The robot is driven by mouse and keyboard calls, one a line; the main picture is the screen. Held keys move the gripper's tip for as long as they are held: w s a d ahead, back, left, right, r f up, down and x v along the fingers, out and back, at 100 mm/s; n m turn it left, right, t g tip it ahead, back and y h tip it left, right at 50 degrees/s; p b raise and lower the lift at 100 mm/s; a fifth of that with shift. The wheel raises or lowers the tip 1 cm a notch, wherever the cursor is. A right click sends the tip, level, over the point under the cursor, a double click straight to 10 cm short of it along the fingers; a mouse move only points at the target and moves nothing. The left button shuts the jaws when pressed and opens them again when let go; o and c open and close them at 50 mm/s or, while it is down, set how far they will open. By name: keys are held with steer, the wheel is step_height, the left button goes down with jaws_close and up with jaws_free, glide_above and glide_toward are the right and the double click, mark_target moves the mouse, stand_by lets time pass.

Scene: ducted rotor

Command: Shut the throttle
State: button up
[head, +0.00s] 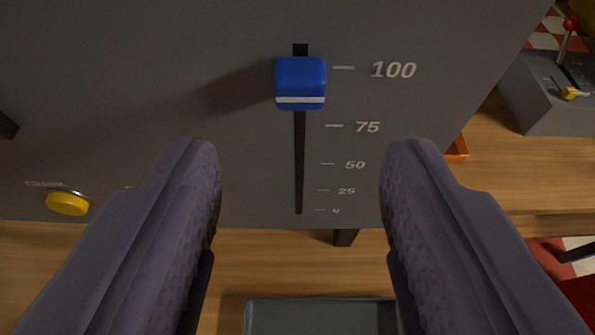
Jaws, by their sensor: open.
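The throttle is a blue sliding knob (300,78) with a white line, on a vertical dark slot (299,165) in a grey panel (140,85). It sits at the top of the slot, its white line a little below the 100 mark (393,70). The scale runs down through 75, 50 and 25 to 0 at the slot's lower end. My gripper (300,155) is open and empty. Its two dark fingers are spread left and right of the slot, with their tips below the knob in the picture. I cannot tell how far they are from the panel.
A yellow button (67,203) is on the panel at lower left. A grey tray (320,303) lies on the wooden surface (270,260) below. A grey box (550,95) with a red-knobbed lever (571,24) stands at right, near an orange object (457,150).

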mark_target(300, 93)
steer(key=x, duration=0.7)
steer(key=shift+w, duration=0.15)
steer(key=shift+c, duration=0.4)
jaws_close()
